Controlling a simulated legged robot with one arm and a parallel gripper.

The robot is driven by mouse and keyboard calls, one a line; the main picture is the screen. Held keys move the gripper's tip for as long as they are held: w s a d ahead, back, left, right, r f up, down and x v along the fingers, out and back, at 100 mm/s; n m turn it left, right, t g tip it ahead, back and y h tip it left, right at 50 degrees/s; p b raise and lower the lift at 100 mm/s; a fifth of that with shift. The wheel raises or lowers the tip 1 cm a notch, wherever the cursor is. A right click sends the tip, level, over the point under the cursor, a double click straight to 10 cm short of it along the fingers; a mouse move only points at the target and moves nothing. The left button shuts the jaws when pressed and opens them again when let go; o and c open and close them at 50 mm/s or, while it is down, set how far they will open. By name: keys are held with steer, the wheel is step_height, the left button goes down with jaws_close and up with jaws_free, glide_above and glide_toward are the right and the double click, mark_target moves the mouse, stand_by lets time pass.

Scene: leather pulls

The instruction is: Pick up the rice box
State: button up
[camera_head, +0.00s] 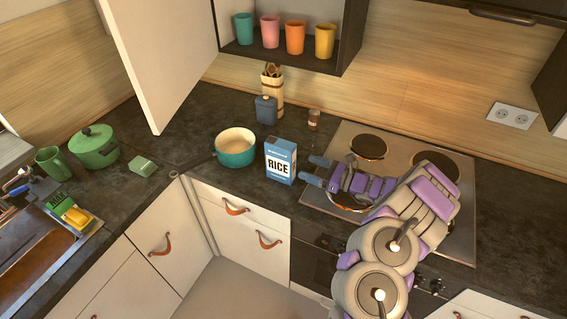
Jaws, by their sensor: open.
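The rice box (280,161) is a blue and white carton with "RICE" on its front. It stands upright on the dark counter, just left of the stove. My gripper (314,170) is just right of the box, pointing left towards it. Its two fingers are spread apart, one farther back and one nearer, with nothing between them. The fingertips look close to the box's right side; I cannot tell whether they touch it.
A teal pot (235,150) stands left of the box. A blue canister (266,110), a utensil holder (273,88) and a small brown jar (314,120) stand behind. The stove (440,225) lies under my arm. An open cabinet door (160,55) hangs upper left.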

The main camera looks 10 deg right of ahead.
mark_target(294, 163)
steer(key=x, duration=0.6)
steer(key=shift+s+a+b, duration=0.25)
steer(key=shift+s+b, duration=0.1)
steer(key=shift+s, duration=0.05)
steer(key=shift+w+a, duration=0.25)
steer(key=shift+w+d, duration=0.1)
steer(key=shift+w, duration=0.1)
steer(key=shift+w+a+f+b, duration=0.1)
steer(key=shift+w+a+b, duration=0.1)
steer(key=shift+w+b, duration=0.15)
steer(key=shift+s+b+x, duration=0.2)
steer(key=shift+b+x, duration=0.2)
steer(key=shift+x, duration=1.95)
steer(key=shift+d, duration=0.4)
steer(key=c, duration=0.5)
steer(key=shift+c, duration=0.7)
steer(key=shift+a, duration=0.3)
steer(key=c, duration=0.7)
